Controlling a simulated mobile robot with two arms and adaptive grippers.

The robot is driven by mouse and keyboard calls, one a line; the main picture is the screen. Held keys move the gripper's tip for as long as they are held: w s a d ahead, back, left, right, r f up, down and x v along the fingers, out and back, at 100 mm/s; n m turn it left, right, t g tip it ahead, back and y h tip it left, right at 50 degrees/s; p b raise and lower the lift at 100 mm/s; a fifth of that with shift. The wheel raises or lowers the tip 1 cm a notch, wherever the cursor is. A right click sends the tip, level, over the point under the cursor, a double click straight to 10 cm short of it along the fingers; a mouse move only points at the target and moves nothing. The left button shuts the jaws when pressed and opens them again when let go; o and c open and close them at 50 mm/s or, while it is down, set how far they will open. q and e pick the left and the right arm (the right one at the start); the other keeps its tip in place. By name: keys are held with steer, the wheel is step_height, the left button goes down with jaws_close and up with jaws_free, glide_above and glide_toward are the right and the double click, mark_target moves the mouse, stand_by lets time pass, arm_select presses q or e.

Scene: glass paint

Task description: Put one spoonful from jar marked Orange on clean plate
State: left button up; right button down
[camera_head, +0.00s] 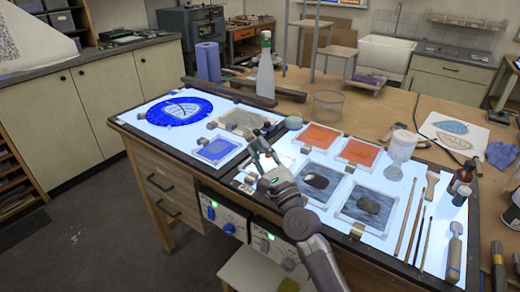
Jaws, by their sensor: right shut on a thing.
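My right gripper (262,160) is over the middle of the lit table, left of the framed panes. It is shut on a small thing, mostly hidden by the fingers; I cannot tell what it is. A glass jar (402,146) with a whitish look stands at the right of the orange panes. No label marked Orange can be read. Two orange square panes (318,136) (359,152) lie on the table; I cannot tell which item is the clean plate. My left gripper is not in view.
An empty clear vessel (327,105) is behind.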

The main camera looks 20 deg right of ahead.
steer(key=shift+f, duration=0.2)
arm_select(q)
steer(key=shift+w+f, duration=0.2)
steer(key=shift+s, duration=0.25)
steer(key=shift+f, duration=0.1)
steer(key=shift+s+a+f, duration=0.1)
arm_select(e)
steer(key=shift+f, duration=0.2)
arm_select(q)
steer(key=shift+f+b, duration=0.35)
steer(key=shift+b, duration=0.1)
arm_select(e)
steer(key=shift+s+f, duration=0.15)
steer(key=shift+f, duration=0.35)
stand_by(1.1)
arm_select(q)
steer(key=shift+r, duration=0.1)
